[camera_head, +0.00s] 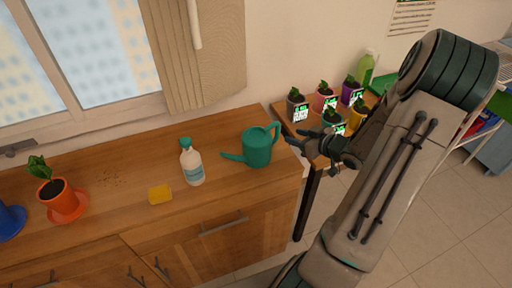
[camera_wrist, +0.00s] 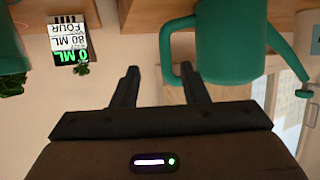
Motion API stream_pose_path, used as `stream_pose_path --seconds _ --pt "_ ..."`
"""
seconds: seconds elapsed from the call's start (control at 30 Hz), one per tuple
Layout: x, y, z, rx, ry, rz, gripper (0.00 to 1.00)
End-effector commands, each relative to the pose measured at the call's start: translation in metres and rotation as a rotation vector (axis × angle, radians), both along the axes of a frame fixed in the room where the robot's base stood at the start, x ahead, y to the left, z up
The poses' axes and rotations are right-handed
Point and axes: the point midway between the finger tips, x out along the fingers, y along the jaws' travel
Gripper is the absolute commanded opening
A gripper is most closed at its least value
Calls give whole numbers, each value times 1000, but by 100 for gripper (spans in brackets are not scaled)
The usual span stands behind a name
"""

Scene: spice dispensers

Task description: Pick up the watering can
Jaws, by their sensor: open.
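The teal watering can (camera_head: 258,148) stands upright near the right end of the wooden counter in the head view, its handle on the right and its spout to the left. In the wrist view the watering can (camera_wrist: 228,45) appears upside down, just beyond my gripper and to the right, with its handle near the right finger. My gripper (camera_head: 296,140) is to the right of the can, beside the handle. I cannot tell whether a finger touches the handle.
Several small labelled pots, one pink (camera_head: 325,100), crowd a lower table at right. A green bottle (camera_head: 366,66) stands behind them.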

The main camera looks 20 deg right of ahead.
Motion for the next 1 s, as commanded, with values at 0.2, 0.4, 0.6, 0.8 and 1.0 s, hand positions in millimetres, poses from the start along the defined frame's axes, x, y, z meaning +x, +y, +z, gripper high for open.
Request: stream_pose_path --seconds 0.2,0.4,0.6,0.8,1.0 --pt "28 12 -13 1 0 0 40" --pt "39 18 -19 0 2 -1 40" --pt "62 34 -32 -1 2 0 40" --pt "73 38 -37 -3 2 -1 40" --pt "73 37 -37 -3 2 -2 35"
